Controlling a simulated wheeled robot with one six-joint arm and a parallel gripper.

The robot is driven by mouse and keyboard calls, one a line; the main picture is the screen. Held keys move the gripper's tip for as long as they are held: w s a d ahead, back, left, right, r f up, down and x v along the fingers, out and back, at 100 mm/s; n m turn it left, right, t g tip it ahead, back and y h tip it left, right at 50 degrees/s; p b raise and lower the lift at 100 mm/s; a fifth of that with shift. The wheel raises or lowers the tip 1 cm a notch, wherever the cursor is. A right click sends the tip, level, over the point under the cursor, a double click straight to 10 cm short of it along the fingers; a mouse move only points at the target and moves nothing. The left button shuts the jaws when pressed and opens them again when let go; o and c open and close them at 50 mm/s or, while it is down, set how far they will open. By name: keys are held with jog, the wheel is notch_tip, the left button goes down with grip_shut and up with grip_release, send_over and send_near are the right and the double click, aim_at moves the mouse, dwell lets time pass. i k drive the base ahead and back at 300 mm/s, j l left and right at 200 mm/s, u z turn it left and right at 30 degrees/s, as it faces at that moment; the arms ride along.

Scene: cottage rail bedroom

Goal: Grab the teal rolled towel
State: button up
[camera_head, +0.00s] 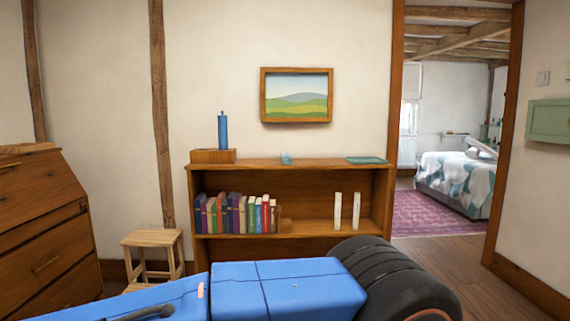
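On top of the wooden bookcase (330,166) lies a low, flat teal item (366,160) near the right end. It may be a cloth or towel, but I cannot tell whether it is rolled. A much smaller pale teal object (286,159) sits near the middle of the same top; its kind is too small to tell. My blue arm with a black ribbed joint crosses the bottom of the view, in front of the bookcase's lower part. My gripper is not in view.
A wooden box (213,157) with a blue bottle (223,131) stands on the bookcase's left end. Books (235,215) fill part of the shelf below. A stool (153,245) and dresser (42,235) stand left. A doorway opens right to a room with a bed (455,180).

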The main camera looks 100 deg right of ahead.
aim_at(286, 159)
jog(key=z, duration=3.35)
